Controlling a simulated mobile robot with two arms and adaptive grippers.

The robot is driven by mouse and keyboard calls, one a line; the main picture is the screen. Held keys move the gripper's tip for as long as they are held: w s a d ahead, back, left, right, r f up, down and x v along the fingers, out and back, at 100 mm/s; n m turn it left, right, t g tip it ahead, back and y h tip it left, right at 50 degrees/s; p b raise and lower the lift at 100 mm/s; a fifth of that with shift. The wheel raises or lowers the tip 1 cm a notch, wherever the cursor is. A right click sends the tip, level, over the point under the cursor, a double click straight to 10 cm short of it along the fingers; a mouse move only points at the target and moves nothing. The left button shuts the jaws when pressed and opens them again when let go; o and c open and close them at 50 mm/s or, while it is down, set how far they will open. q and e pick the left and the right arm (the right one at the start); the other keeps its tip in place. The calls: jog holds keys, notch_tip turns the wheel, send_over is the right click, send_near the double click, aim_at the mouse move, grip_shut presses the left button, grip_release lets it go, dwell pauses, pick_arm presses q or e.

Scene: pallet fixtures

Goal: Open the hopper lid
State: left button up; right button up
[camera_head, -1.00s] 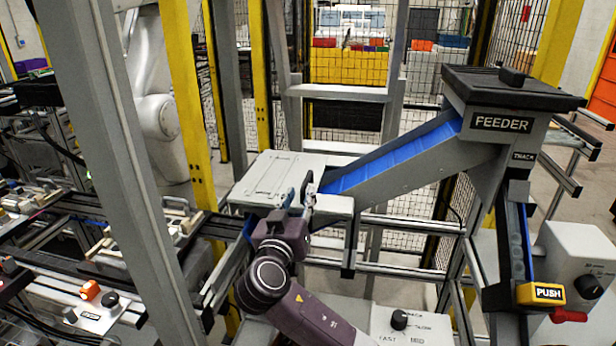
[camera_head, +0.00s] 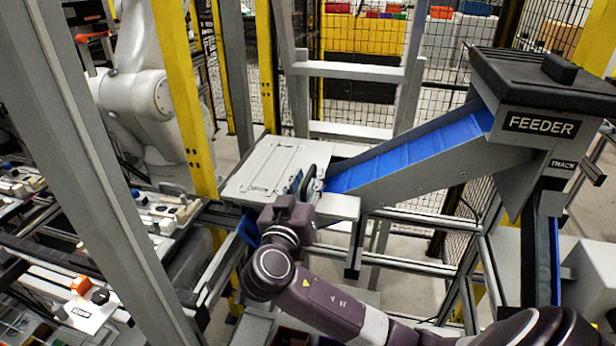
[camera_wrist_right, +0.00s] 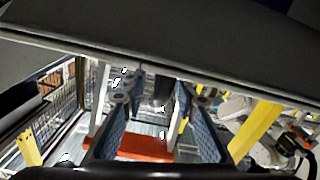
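A grey box with a flat, closed grey lid (camera_head: 275,166) stands at the low end of the blue conveyor, left of centre in the head view. My right gripper (camera_head: 306,186) is at its front right edge. In the right wrist view the fingers (camera_wrist_right: 158,86) stand apart, with a narrow dark piece between them; I cannot tell whether they touch it. A dark grey panel (camera_wrist_right: 170,50) spans the view just beyond the fingertips. The feeder (camera_head: 543,126) at upper right has a closed black lid (camera_head: 520,76) with a block handle, far from the gripper. My left gripper is not in view.
The blue conveyor (camera_head: 420,150) slopes up from the grey box to the feeder. A grey post (camera_head: 85,150) and a yellow post (camera_head: 183,95) stand to the left. A white robot arm (camera_head: 135,95) is behind them. Rails (camera_head: 420,265) run below the conveyor.

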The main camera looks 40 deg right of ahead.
jog(key=shift+c, duration=1.2)
grip_shut()
jog(key=shift+w+r, duration=0.1)
jog(key=shift+r, duration=0.4)
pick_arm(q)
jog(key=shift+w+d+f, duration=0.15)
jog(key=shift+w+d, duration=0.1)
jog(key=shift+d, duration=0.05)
pick_arm(e)
jog(key=w+a+r, duration=0.1)
jog(key=w+r, duration=0.1)
jog(key=r, duration=0.3)
jog(key=w+a+r, duration=0.2)
jog(key=r, duration=0.2)
jog(key=shift+a+r, duration=0.25)
jog(key=shift+r, duration=0.15)
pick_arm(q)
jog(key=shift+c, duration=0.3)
